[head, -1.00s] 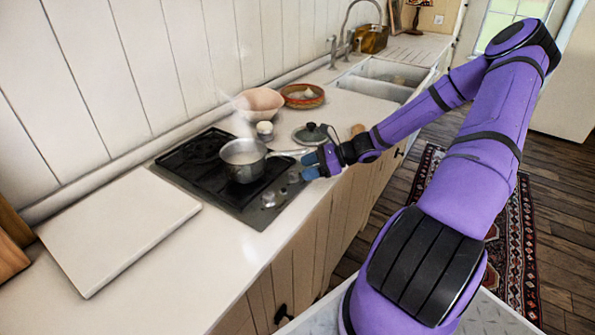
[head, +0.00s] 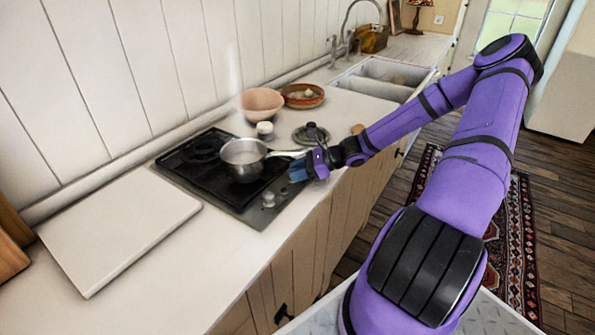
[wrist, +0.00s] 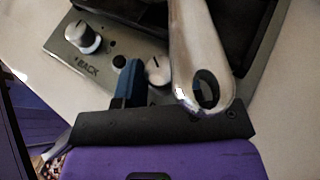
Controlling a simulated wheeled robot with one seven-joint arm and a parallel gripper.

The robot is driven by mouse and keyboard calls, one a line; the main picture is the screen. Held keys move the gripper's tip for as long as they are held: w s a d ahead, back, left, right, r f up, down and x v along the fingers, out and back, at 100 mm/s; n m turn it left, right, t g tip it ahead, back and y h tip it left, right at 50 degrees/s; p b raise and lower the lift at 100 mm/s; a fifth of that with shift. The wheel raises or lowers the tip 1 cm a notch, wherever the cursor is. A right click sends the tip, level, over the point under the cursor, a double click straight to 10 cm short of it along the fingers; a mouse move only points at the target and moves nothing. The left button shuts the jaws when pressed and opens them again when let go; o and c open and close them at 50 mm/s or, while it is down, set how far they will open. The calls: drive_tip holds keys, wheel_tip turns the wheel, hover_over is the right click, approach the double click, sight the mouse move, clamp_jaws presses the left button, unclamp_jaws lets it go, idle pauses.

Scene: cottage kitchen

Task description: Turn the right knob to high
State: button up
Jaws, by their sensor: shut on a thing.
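The stove's right knob (wrist: 158,70) is a pale round knob with a dark mark line, seen in the wrist view between my blue fingers. My gripper (wrist: 164,86) is shut on it; the left finger shows, while the right finger is mostly hidden behind the pot handle. In the head view my gripper (head: 299,170) is low at the front right of the stove (head: 236,205) and covers the right knob. The left knob (head: 268,199) stands free; it also shows in the wrist view (wrist: 85,38), near the printed word "BACK".
A steel pot (head: 243,160) sits on the stove, its handle (wrist: 190,45) passing close over my right finger. A pot lid (head: 311,134), a small white cup (head: 265,129) and a pink bowl (head: 260,104) stand behind. A pale board (head: 120,228) lies at left.

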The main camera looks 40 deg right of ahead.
drive_tip(key=shift+n, duration=0.4)
drive_tip(key=n+g, duration=0.1)
drive_tip(key=n+g+y, duration=0.1)
drive_tip(key=g, duration=0.1)
drive_tip(key=shift+w+y, duration=0.2)
drive_tip(key=shift+y, duration=0.1)
drive_tip(key=shift+w+d+n+g+y, duration=0.1)
drive_tip(key=shift+n+g+y, duration=0.1)
drive_tip(key=shift+n+g, duration=0.95)
drive_tip(key=shift+w+n+g+y, duration=0.1)
drive_tip(key=shift+n+g+y, duration=0.1)
drive_tip(key=shift+n+g, duration=0.9)
drive_tip(key=shift+g, duration=0.25)
drive_tip(key=o, duration=0.9)
drive_tip(key=v, duration=1.1)
